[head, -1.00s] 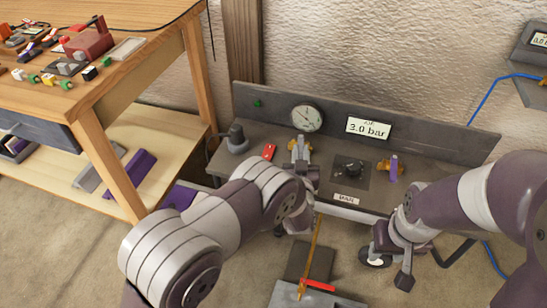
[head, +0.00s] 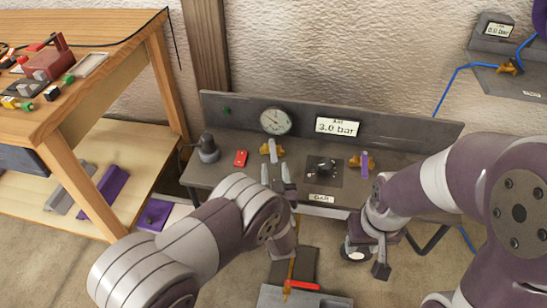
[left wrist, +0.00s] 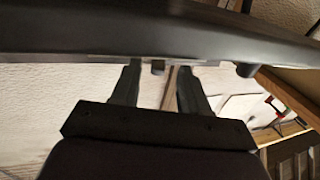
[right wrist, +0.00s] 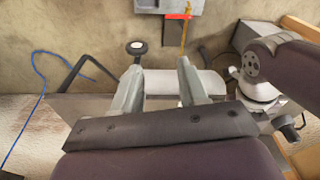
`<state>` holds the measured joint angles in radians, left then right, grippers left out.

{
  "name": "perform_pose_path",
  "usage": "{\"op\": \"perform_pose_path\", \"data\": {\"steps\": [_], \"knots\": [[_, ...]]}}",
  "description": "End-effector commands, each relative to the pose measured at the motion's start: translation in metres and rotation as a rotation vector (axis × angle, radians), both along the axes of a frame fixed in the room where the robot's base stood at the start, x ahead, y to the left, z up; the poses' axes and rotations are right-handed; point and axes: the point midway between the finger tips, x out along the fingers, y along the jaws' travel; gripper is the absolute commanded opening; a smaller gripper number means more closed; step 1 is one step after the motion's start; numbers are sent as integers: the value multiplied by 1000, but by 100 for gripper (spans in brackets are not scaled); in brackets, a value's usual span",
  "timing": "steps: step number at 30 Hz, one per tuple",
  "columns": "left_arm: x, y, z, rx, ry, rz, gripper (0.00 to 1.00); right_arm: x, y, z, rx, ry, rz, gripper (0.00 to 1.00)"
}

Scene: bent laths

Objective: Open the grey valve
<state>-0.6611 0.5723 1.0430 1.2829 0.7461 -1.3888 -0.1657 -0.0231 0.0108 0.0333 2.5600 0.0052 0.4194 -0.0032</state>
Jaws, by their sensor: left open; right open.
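The grey valve (head: 271,149) sits on the bench below the round gauge. It has a brass body and a light grey lever, which points front to back in the head view. My left gripper (head: 277,174) is open just in front of it, at the bench's front edge, with nothing seen between the fingers. The left wrist view shows its two fingers apart (left wrist: 157,85), under the dark bench edge. My right gripper (head: 368,254) is open, empty and low before the bench's right part. Its spread fingers also show in the right wrist view (right wrist: 160,82).
A purple-levered valve (head: 364,164), a black knob (head: 321,167), a red piece (head: 240,158) and a grey post (head: 208,149) stand on the bench (head: 225,174). The gauge (head: 275,121) hangs behind, beside a display (head: 337,127) reading 3.0 bar. A wooden table (head: 100,75) stands left.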

Motion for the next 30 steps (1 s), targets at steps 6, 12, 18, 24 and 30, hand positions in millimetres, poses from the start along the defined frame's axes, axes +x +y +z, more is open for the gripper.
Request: {"op": "perform_pose_path", "data": {"steps": [6, 12, 18, 24, 30], "knots": [[-54, -5, 2, 2, 1, -4, 45, 0, 0, 12, 0, 0, 0, 43], [-74, -5, 0, 1, 1, 0, 45, 0, 0, 13, 0, 0, 0, 43], [-75, -5, 0, 0, 1, 1, 45, 0, 0, 13, 0, 0, 0, 43], [-55, -1, 4, -39, 113, -11, 45, 0, 0, 13, 0, 0, 0, 0], [-36, 43, 24, -130, 606, -96, 45, 0, 0, 13, 0, 0, 0, 0]]}}
